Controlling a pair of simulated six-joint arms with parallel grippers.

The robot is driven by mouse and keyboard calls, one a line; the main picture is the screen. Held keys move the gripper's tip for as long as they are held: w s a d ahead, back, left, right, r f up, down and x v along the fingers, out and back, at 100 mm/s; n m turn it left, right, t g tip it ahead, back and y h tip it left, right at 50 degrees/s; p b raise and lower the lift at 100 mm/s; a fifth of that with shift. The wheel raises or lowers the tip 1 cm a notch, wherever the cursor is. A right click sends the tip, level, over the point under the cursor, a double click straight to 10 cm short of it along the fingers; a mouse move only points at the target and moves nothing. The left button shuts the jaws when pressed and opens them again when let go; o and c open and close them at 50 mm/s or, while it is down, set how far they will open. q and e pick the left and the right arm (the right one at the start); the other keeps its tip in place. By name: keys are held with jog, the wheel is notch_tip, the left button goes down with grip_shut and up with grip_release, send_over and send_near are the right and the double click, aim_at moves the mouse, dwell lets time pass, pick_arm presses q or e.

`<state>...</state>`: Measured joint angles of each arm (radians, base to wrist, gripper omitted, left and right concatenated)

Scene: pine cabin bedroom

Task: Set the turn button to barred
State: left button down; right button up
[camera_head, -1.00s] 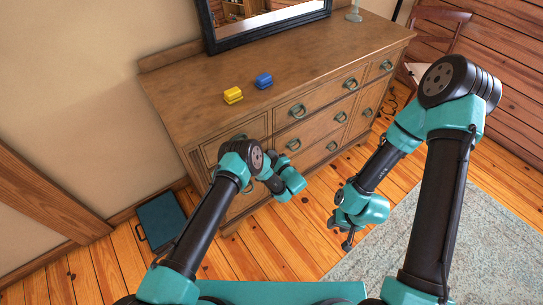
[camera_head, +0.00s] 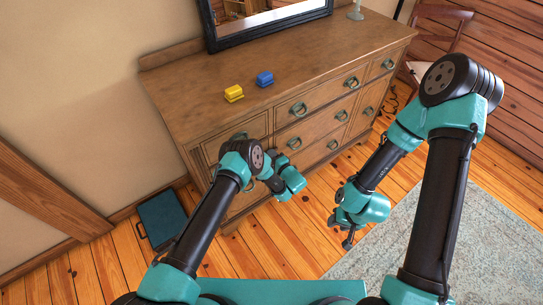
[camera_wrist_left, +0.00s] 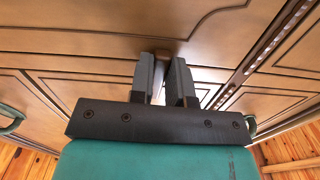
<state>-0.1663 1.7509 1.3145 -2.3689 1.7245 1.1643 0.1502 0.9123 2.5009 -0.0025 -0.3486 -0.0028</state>
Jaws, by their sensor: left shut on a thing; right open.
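The turn button is on the front of the wooden dresser (camera_head: 236,70). In the left wrist view my left gripper (camera_wrist_left: 165,78) reaches up to the dresser front, with its two dark fingers close together on a small thing between them. That thing is mostly hidden by the fingers, so I cannot tell which way the turn button points. In the head view my left gripper (camera_head: 281,186) is at the lower left of the dresser front, and its fingertips are hidden there. My right gripper (camera_head: 341,228) is open and empty over the floor, right of the dresser front.
A yellow block (camera_head: 233,94) and a blue block (camera_head: 264,79) lie on the dresser top, before a dark-framed mirror (camera_head: 262,28). Several ring pulls (camera_head: 298,110) stick out from the drawers. A dark teal case (camera_head: 162,219) lies on the floor at left. A rug (camera_head: 385,250) lies at right.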

pick_arm(q)
jog(key=c, duration=1.1)
grip_release()
jog(key=v, duration=1.7)
jog(key=shift+s+d, duration=0.15)
